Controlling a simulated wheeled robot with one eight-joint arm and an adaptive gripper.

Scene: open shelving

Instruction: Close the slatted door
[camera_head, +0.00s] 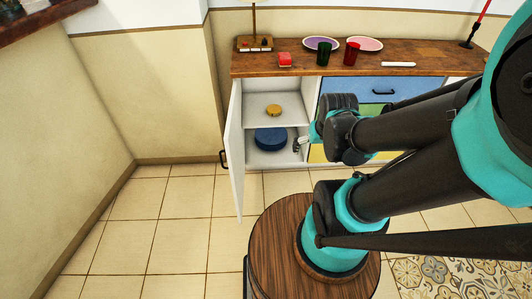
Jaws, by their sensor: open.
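The white cabinet door (235,150) stands wide open at the left end of the low cabinet, swung out toward me. I see it nearly edge-on, so its slats cannot be made out. Its dark handle (223,158) shows on the left, outer side. My gripper (297,145) is open, small in view and partly hidden by my arm. It is in front of the open compartment, to the right of the door and apart from it.
The compartment's shelf (290,120) bears a round yellow thing (273,111); a blue round container (270,139) is below. Blue drawer (385,88) is shut. Tiled floor left of the door is clear.

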